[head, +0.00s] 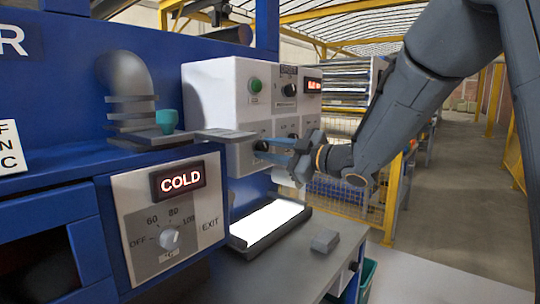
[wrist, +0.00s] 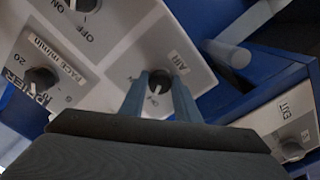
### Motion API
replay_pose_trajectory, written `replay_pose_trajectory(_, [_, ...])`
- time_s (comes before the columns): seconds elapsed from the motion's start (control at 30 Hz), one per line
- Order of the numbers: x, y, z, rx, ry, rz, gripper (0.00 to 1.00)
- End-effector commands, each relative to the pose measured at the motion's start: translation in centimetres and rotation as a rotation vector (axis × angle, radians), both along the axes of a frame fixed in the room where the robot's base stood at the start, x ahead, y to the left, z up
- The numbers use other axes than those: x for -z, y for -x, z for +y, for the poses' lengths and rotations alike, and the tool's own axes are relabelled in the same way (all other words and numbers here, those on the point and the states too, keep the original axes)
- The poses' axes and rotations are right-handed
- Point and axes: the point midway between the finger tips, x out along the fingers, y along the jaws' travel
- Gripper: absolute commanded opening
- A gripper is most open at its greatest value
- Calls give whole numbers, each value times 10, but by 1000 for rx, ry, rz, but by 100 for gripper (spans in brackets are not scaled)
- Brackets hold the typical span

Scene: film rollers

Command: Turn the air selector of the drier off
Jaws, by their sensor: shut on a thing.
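In the head view my gripper (head: 267,150) reaches from the right to the lower front of the drier's white control box (head: 222,90). The fingers partly cover the selector there.
Near the selector in the wrist view are a PACE knob (wrist: 40,78) and an ON/OFF knob (wrist: 86,4). In the head view, a temperature dial (head: 169,239) sits under a lit COLD display (head: 179,180). A grey block (head: 325,241) lies on the ledge below my gripper.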

Motion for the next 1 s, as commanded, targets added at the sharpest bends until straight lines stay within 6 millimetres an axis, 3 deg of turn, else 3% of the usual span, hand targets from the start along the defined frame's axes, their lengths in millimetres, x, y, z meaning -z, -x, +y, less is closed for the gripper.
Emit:
replay_pose_trajectory(0.57, [0,1,1,-4,24,-30,7])
replay_pose_trajectory(0.6, [0,1,1,-4,24,-30,31])
replay_pose_trajectory(0.7, [0,1,1,-4,24,-30,47])
replay_pose_trajectory(1.0, [0,0,-2,1,24,-29,48])
